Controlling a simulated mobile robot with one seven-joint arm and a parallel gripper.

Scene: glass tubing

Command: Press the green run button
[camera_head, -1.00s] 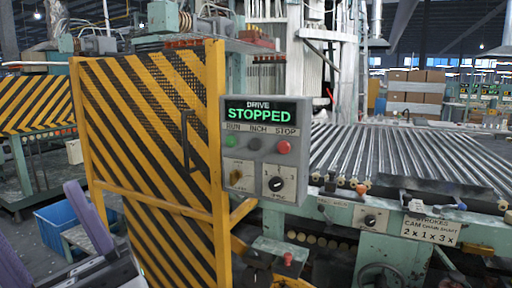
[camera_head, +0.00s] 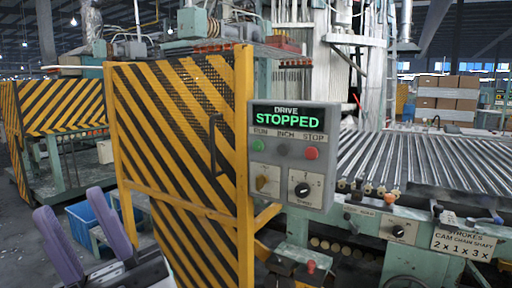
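The green run button (camera_head: 258,145) is a small round button at the upper left of a grey control box (camera_head: 327,170). It sits under the label RUN, with a dark inch button (camera_head: 284,149) and a red stop button (camera_head: 311,153) to its right. The display (camera_head: 288,117) above reads DRIVE STOPPED in green. My gripper (camera_head: 72,203) is at the lower left, its two purple fingers spread apart with nothing between them. It is well left of the box, and the yellow-and-black guard panel shows between them in the picture.
The striped guard panel (camera_head: 180,140) with its yellow frame stands just left of the box. Below the display are a brass selector (camera_head: 267,180) and a black dial (camera_head: 302,190). A roller conveyor (camera_head: 420,165) is at right. A blue crate (camera_head: 90,222) lies behind my gripper.

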